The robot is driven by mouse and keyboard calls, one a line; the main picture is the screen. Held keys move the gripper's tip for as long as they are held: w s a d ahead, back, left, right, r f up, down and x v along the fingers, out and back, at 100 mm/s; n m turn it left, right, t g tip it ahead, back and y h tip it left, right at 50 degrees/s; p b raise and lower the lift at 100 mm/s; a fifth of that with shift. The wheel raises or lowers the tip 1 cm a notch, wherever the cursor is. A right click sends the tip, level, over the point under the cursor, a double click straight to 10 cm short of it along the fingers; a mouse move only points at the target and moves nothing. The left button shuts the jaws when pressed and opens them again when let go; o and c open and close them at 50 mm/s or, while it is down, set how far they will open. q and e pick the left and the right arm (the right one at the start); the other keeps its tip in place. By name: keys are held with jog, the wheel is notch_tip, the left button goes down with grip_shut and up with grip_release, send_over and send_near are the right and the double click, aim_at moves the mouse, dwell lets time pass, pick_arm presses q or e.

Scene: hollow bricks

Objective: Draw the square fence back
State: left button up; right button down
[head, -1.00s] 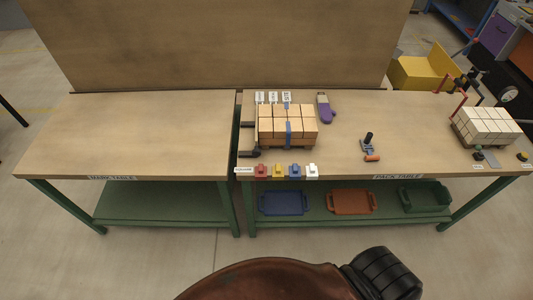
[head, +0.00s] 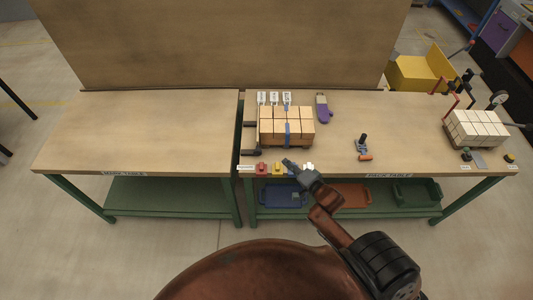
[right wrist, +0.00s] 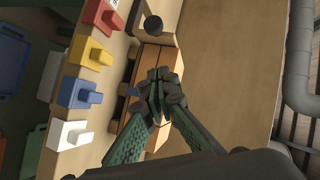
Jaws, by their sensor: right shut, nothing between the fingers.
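What looks like the square fence (head: 250,152) is dark bars at the pack table's left end, left of the orange brick stack (head: 287,126). In the right wrist view a black round knob (right wrist: 153,25) shows beyond the fingertips; I cannot tell whether it belongs to the fence. My right gripper (head: 287,163) is shut and empty over the table's front edge, in front of the stack and right of the fence. It also shows in the right wrist view (right wrist: 155,92), with the orange bricks (right wrist: 152,58) behind it. My left gripper is out of view.
Red (head: 262,168), yellow (head: 277,168), blue (right wrist: 80,93) and white (head: 309,167) blocks line the front edge; my gripper partly covers the blue one in the head view. The mark table (head: 130,130) is bare.

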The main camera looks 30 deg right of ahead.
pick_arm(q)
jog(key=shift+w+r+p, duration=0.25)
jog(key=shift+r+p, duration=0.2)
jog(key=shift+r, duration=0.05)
pick_arm(e)
jog(key=shift+s+a+f+x, duration=0.15)
jog(key=shift+a+x, duration=0.35)
jog(key=shift+x, duration=1.65)
jog(key=shift+a+f+x, duration=0.2)
jog(key=shift+a+x, duration=0.25)
jog(key=shift+x, duration=1.7)
jog(key=shift+s+a+f+x, duration=0.15)
jog(key=shift+a+x, duration=0.35)
jog(key=shift+x, duration=1.65)
jog(key=shift+w, duration=0.1)
